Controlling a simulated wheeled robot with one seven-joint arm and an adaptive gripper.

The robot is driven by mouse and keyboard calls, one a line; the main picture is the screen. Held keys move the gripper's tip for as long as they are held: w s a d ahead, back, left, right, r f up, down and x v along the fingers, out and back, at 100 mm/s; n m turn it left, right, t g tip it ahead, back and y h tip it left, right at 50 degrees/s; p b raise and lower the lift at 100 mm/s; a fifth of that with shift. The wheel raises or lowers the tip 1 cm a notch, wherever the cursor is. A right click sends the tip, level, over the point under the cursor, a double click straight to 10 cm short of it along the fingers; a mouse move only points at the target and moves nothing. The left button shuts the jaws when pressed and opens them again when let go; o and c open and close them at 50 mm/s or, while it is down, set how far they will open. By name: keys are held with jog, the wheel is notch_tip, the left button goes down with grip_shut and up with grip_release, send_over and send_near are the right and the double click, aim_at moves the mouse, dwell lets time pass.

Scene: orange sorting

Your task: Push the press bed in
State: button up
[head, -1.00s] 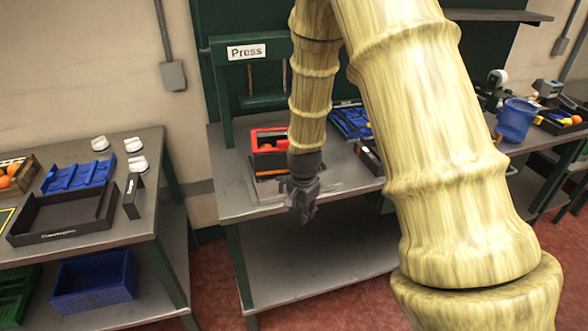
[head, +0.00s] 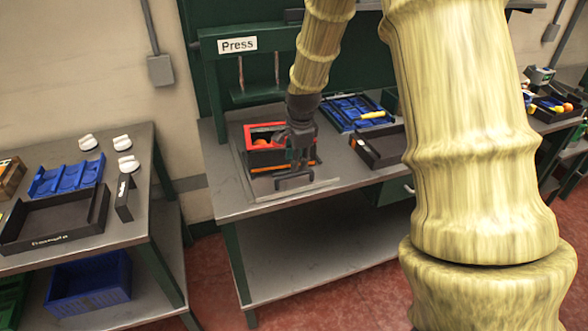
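The press (head: 238,70) is a green frame with a "Press" sign on the workbench. Its press bed (head: 258,190) is a flat grey plate lying on the bench in front of the frame, with a dark handle (head: 294,182) at its front edge. A red and black box (head: 252,151) with an orange (head: 261,142) inside sits on the bed. My gripper (head: 299,166) points down at the front right of the box, just behind or above the handle. Whether it touches the handle is not clear. Its fingers are dark and small, and their opening cannot be made out.
Right of the bed are a blue tray (head: 350,112) and a black tray (head: 382,160). A separate table on the left holds a black open tray (head: 50,226), a blue rack (head: 68,178) and white knobs. The bench front edge is clear.

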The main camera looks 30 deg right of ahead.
aim_at(294, 174)
jog(key=shift+w+f+p, duration=0.2)
jog(key=shift+f+p, duration=0.05)
jog(key=shift+f, duration=0.75)
jog(key=shift+w+f+p, duration=0.15)
jog(key=shift+f+p, duration=0.1)
jog(key=shift+f, duration=0.8)
jog(key=shift+w+f+p, duration=0.2)
jog(key=shift+f+p, duration=0.05)
jog(key=shift+f, duration=0.75)
grip_shut()
